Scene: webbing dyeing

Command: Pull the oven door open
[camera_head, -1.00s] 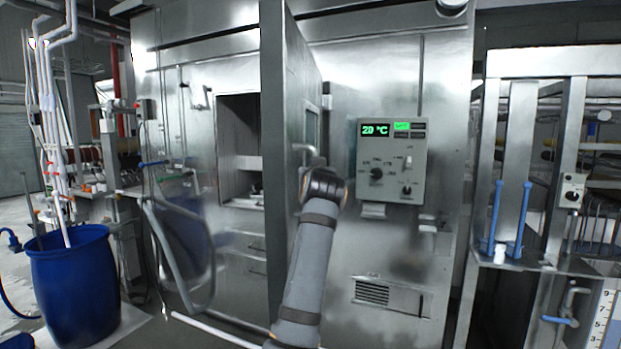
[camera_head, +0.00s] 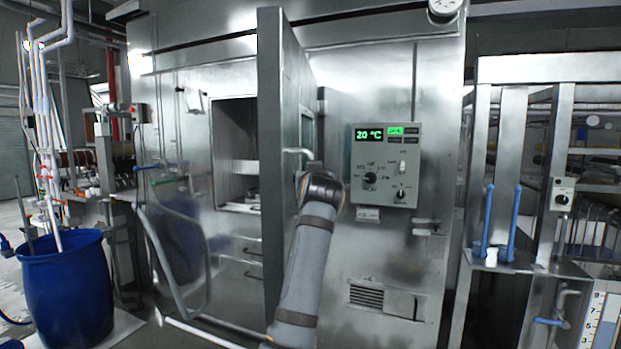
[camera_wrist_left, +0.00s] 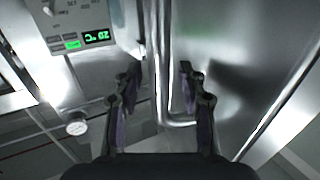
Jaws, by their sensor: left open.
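The steel oven door (camera_head: 269,160) stands swung outward, seen nearly edge-on, with the oven opening (camera_head: 237,150) visible to its left. The bar-shaped door handle (camera_head: 297,151) is on the door's right-hand face; in the left wrist view it is a bright vertical bar (camera_wrist_left: 163,60) that bends at its lower end. My left gripper (camera_wrist_left: 160,75) is open, with one finger on each side of the handle bar. I cannot tell if either finger touches it. In the head view my wrist hides most of the fingers. My right gripper is not in view.
A control box (camera_head: 386,165) reading 20 °C is on the oven front, right of the door. A blue barrel (camera_head: 66,290) with pipes stands at left. A hose (camera_head: 172,270) hangs before the oven. A steel rack (camera_head: 510,180) stands at right.

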